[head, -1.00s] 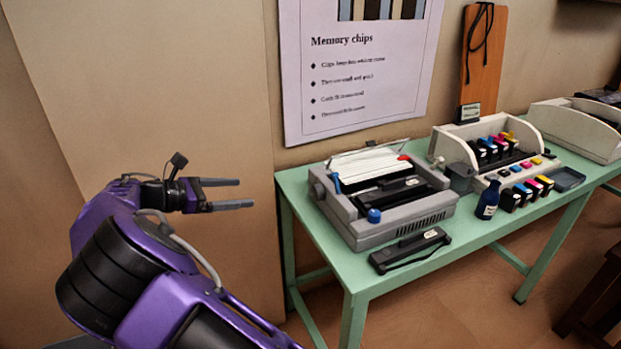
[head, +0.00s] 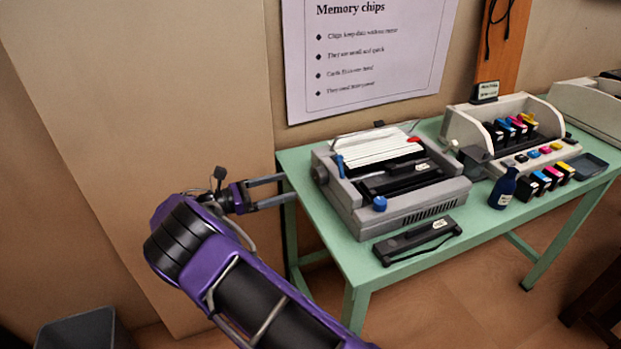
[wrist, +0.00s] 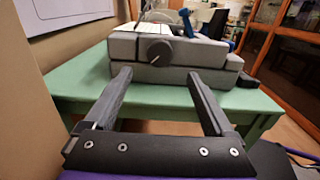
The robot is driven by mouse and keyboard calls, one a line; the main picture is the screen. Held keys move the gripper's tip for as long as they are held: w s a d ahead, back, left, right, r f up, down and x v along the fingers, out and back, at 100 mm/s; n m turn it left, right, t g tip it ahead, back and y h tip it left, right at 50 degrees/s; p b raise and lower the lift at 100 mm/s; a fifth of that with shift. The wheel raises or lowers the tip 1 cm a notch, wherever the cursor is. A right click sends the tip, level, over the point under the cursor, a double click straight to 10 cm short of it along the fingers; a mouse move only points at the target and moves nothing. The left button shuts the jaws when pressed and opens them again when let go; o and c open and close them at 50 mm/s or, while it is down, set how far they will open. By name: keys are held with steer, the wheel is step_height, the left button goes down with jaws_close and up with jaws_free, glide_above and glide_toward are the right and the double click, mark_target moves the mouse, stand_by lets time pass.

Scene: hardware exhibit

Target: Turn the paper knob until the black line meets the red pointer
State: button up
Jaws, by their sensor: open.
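The paper knob (wrist: 154,50) is a dark round knob on the grey side of the printer (wrist: 190,72), straight ahead in the wrist view. In the head view the knob (head: 320,174) sits at the printer's left end. I cannot make out a black line or a red pointer by the knob. A small red part (head: 414,139) shows on the printer's top. My gripper (wrist: 159,75) is open and empty, with its fingers apart, pointing at the knob. In the head view my gripper (head: 289,187) is left of the printer, apart from it.
The printer stands on a green table (head: 350,275). A black cartridge (head: 417,240) lies in front of it. A blue bottle (head: 503,188) and a cream printer (head: 520,115) with ink cartridges stand to the right. A wall panel (head: 150,130) is behind my arm.

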mark_target(316, 178)
steer(key=x, duration=0.8)
steer(key=shift+d, duration=0.15)
steer(key=c, duration=1.4)
